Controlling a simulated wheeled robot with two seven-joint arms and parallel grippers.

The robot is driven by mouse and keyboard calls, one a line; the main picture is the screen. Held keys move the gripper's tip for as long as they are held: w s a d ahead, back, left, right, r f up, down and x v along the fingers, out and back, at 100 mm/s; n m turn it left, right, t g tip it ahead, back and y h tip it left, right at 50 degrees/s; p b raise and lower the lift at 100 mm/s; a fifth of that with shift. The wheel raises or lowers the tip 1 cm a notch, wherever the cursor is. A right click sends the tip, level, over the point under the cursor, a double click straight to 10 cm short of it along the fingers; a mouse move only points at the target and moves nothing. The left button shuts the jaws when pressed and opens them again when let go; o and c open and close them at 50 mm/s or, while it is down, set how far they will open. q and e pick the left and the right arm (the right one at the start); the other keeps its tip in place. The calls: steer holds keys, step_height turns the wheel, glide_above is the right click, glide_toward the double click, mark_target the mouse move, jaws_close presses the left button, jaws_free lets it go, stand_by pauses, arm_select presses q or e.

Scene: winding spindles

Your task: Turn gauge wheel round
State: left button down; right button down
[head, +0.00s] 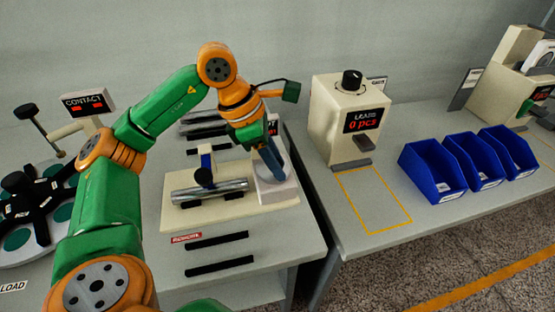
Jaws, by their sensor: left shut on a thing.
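My left gripper (278,172) reaches down over the right end of a cream fixture (225,216). Its blue-grey fingers are shut at the gauge wheel (262,166), a pale grey round part on a whitish block (276,192). The fingers and wrist cover much of the wheel, so its marks and exact turn cannot be read. A shiny metal spindle (228,187) lies across the fixture, left of the block, under a blue clamp with a black knob (205,177). My right gripper is not in view.
A black-armed turntable with a CONTACT display (85,103) stands at left. Black strips (218,265) lie before the fixture.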

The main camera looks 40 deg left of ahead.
mark_target(261, 175)
arm_select(q)
steer(key=shift+s+a+m+g+h, duration=0.15)
steer(key=shift+m+g+h, duration=0.2)
steer(key=shift+m, duration=0.75)
steer(key=c, duration=0.6)
jaws_free()
steer(key=p+v, duration=0.1)
steer(key=v, duration=0.6)
steer(key=shift+r, duration=0.1)
